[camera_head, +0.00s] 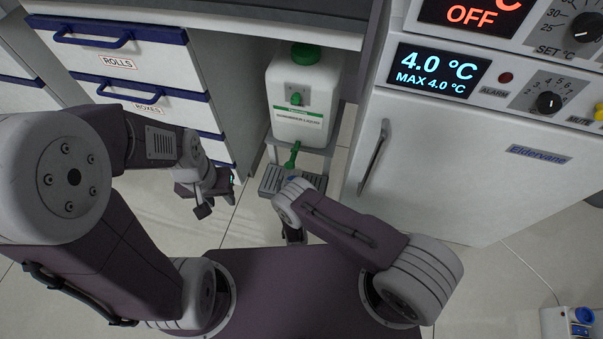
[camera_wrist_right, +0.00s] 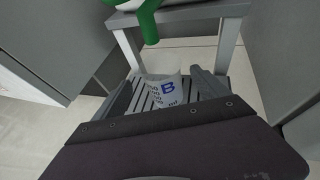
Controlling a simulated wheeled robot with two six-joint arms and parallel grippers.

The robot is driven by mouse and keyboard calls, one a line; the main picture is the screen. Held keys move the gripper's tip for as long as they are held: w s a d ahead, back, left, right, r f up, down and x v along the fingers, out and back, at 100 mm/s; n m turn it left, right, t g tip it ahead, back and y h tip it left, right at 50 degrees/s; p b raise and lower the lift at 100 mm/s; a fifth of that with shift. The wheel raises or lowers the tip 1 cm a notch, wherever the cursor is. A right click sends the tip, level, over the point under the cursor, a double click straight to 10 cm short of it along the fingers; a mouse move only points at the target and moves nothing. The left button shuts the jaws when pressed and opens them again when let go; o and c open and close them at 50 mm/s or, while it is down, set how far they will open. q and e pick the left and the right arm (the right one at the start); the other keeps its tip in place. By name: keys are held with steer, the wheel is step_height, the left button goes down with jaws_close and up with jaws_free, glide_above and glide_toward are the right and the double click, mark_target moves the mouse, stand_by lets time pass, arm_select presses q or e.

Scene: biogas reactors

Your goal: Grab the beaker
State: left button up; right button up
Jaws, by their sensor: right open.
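The beaker (camera_wrist_right: 165,92) is a clear vessel with a blue letter B and a graduated scale. In the right wrist view it stands on a slatted grey platform below a green spout (camera_wrist_right: 149,24). My right gripper (camera_wrist_right: 163,92) is open, with a finger to each side of the beaker in that view; I see no contact. In the head view the right arm hides most of the right gripper and the beaker. My left gripper (camera_head: 215,197) hangs empty in front of the drawers, its fingers apart.
A white canister (camera_head: 304,95) with a green cap and tap stands on a grey stand, above the slatted platform (camera_head: 271,180). Drawers (camera_head: 143,80) flank it on the left. A white appliance (camera_head: 450,170) with a handle and display stands close on the right.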

steer(key=b+x, duration=0.3)
steer(key=shift+w+f, duration=0.15)
steer(key=shift+f, duration=0.1)
steer(key=shift+w, duration=0.2)
steer(key=b, duration=0.5)
glide_above(293, 178)
steer(key=shift+s+f, duration=0.25)
steer(key=shift+f, duration=0.45)
steer(key=shift+w, duration=0.15)
steer(key=shift+r+p, duration=0.2)
steer(key=shift+p, duration=0.1)
